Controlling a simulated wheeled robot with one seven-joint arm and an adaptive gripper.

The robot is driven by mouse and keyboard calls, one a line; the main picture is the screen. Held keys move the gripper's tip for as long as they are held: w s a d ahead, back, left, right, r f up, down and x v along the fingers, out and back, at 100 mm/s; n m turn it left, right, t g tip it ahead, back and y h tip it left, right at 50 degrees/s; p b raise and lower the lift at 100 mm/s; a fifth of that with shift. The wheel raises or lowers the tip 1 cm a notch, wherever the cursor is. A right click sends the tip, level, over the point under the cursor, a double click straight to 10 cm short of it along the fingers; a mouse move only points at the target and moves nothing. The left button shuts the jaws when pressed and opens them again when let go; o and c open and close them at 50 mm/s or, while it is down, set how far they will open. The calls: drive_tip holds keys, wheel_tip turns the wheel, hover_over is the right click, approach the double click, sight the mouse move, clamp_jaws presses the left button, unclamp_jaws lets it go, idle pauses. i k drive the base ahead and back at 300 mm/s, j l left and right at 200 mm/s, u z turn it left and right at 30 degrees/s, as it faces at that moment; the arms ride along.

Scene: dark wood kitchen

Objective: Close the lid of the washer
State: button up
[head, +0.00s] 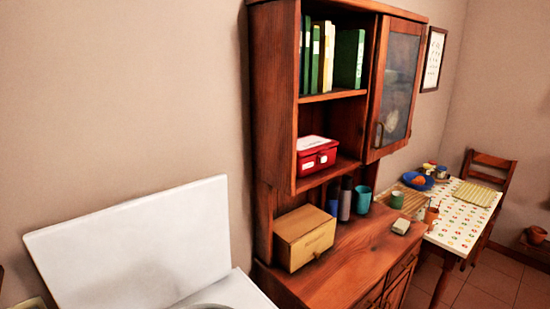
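The washer's white lid (140,248) stands open at the lower left in the head view, tilted back towards the beige wall. A strip of the washer's white top (236,290) shows below it at the bottom edge. Part of a round grey rim shows there, cut off by the frame; the rest of the washer is out of view. My gripper and arm are not in view.
A wooden hutch (350,262) stands right of the washer, with a yellow box (304,238), cups and a red box (316,154). A table (462,232) and chair (492,165) stand further right. Air in front of the lid looks clear.

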sight(156, 250)
drive_tip(key=u, duration=1.5)
